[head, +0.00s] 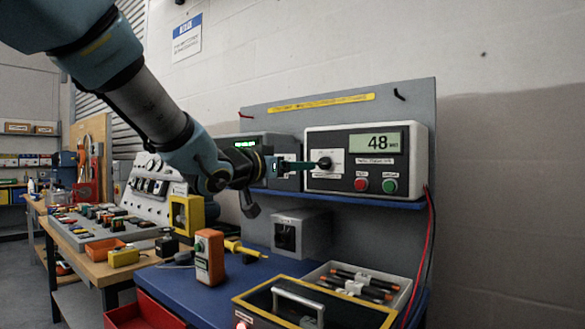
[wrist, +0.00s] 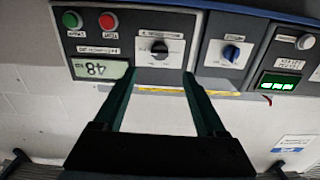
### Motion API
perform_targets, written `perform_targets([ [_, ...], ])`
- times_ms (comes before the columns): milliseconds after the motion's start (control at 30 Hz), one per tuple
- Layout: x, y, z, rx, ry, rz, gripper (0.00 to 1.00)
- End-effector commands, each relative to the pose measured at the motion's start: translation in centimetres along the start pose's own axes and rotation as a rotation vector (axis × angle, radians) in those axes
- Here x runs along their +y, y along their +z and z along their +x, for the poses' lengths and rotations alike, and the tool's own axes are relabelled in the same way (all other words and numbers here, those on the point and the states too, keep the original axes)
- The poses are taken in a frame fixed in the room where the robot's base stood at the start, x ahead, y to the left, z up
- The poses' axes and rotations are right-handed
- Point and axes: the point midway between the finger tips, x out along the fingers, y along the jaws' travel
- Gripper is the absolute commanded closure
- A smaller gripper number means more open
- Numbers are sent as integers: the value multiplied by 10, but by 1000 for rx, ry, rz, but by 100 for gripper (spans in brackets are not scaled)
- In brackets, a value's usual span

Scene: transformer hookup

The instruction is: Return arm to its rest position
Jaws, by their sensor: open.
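My arm reaches from the upper left in the head view to the grey meter box (head: 367,139) on the shelf. My gripper (head: 312,165) is just in front of its black knob (head: 324,163). In the wrist view, which is upside down, my gripper (wrist: 159,74) has its two green fingers apart with nothing between them. The knob (wrist: 160,48) lies just beyond the fingertips, apparently clear of them. The meter's display (head: 376,142) reads 48. A red button (head: 361,184) and a green button (head: 389,186) sit below it.
A second box with a blue knob (wrist: 231,52) stands beside the meter. Below are a blue bench (head: 205,291), an orange handheld device (head: 209,256), a yellow-rimmed case (head: 370,316) and a grey tray (head: 401,296). A sloped console (head: 153,192) stands left, under my arm.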

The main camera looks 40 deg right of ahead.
Motion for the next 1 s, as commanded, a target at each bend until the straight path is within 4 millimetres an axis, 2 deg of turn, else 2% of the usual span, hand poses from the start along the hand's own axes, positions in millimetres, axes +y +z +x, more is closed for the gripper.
perform_targets([
  [300, -4, 2, -1, -7, -11, -1, 26],
  [367, -14, 6, -5, -26, -38, -4, 26],
  [467, -49, 24, -20, -95, -133, -17, 26],
  [567, -98, 55, -51, -209, -274, -44, 26],
  [600, -117, 69, -68, -261, -336, -60, 26],
  [667, -144, 91, -96, -343, -426, -88, 26],
  [733, -170, 116, -133, -442, -523, -127, 26],
  [800, -190, 140, -173, -543, -615, -176, 26],
  [867, -202, 161, -211, -631, -688, -225, 26],
  [900, -207, 174, -236, -690, -734, -264, 26],
  [967, -210, 194, -276, -781, -798, -330, 26],
  [1000, -209, 206, -303, -841, -837, -379, 26],
])
